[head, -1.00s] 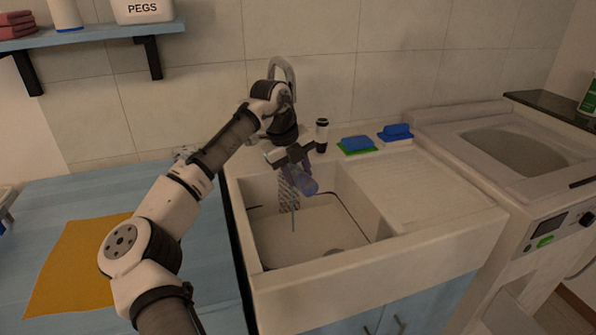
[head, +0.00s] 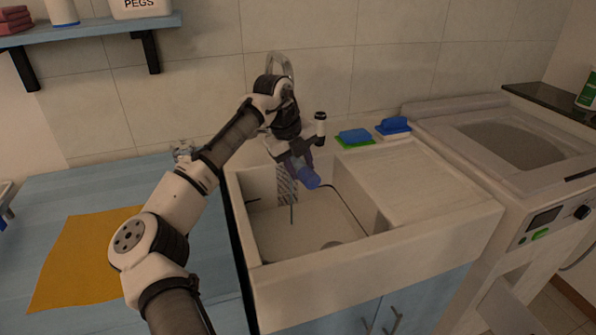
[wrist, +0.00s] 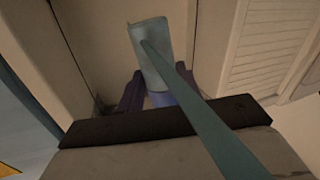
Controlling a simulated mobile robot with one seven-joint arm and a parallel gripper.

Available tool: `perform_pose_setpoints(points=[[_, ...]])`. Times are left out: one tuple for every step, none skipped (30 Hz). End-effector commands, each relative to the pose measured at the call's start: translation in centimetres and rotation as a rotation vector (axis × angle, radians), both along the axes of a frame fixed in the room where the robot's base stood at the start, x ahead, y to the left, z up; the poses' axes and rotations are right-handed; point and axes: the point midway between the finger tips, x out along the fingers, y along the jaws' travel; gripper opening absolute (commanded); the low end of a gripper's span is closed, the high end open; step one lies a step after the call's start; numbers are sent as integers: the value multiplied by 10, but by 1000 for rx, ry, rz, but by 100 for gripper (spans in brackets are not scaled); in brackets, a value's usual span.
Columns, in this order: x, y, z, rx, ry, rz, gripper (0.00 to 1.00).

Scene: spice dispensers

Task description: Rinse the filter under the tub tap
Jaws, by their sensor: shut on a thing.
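My gripper (head: 296,160) is over the open tub (head: 268,230), shut on the blue filter (head: 308,179). In the wrist view the pale blue filter (wrist: 152,58) sits between the two dark blue fingers. A long teal streak, which looks like water, meets it there and widens toward the camera. The tub tap (head: 281,64) rises behind my wrist; its outlet is hidden by my arm. A thin dark line hangs below the gripper in the tub.
A dark bottle with a white band (head: 320,128), a blue sponge on green (head: 355,137) and another blue sponge (head: 393,125) stand on the back ledge. A ribbed drainboard (head: 430,185) lies to the right. An orange cloth (head: 85,255) covers part of the left counter.

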Motion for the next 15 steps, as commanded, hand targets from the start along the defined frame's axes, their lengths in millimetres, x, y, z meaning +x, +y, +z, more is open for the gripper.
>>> perform_pose_setpoints(points=[[0, 1, 1, -1, 0, 1, 8], [-1, 3, 1, -1, 0, 1, 8], [-1, 4, 1, -1, 0, 1, 8], [-1, 5, 1, 0, 0, 1, 8], [-2, 6, 1, 0, 0, 1, 8], [-2, 8, 1, 0, 0, 1, 8], [-3, 9, 1, 0, 0, 1, 8], [-3, 9, 1, -1, 1, 1, 8], [-3, 10, 1, 0, 0, 1, 8], [-3, 10, 1, 0, 0, 1, 8], [-3, 10, 0, 0, 0, 0, 8], [-3, 10, 0, 0, 0, 0, 8], [-3, 10, 0, 0, 0, 0, 8], [-3, 10, 0, 0, 0, 0, 8], [-3, 10, 0, 0, 0, 0, 8]])
